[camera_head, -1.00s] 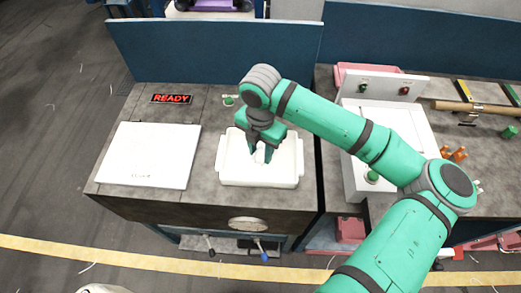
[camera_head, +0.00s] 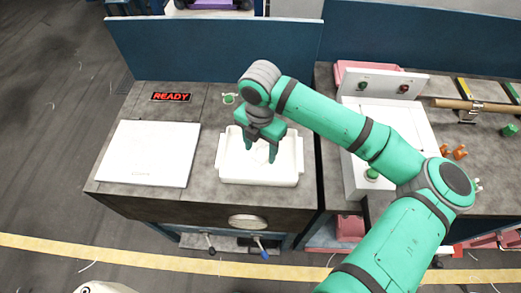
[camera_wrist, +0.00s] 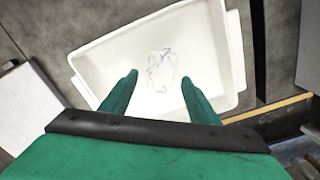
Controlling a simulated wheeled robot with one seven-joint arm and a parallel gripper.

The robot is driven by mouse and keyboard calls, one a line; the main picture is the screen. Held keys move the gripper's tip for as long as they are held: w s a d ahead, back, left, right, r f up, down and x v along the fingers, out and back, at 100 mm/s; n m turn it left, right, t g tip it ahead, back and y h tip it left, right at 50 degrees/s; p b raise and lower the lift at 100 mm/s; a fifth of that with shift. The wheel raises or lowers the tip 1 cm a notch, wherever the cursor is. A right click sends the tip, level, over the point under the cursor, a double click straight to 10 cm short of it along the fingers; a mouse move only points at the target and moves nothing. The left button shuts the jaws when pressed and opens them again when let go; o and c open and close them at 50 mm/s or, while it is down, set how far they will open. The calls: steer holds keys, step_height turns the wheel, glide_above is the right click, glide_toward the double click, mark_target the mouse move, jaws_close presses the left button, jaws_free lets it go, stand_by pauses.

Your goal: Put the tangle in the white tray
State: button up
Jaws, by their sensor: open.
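The white tray (camera_head: 258,180) stands on the grey worktop and also fills the upper middle of the wrist view (camera_wrist: 108,50). A thin, pale tangle (camera_wrist: 160,68) lies on the tray's floor in the wrist view. In the head view I cannot make the tangle out, as my gripper and the white tray hide it. My gripper (camera_head: 260,158) is over the tray, pointing down. In the wrist view its two green fingers (camera_wrist: 158,75) are spread apart with nothing between them, and the tangle shows beyond the fingertips.
A flat white panel (camera_head: 147,153) lies on the worktop left of the tray. A red READY sign (camera_head: 171,97) and a green button (camera_head: 229,98) are behind. A blue partition (camera_head: 215,52) closes the back. A white control box (camera_head: 370,195) stands to the right.

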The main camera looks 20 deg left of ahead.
mark_target(260, 155)
step_height(260, 155, up, 10)
stand_by(0.4)
steer(key=shift+f, duration=0.1)
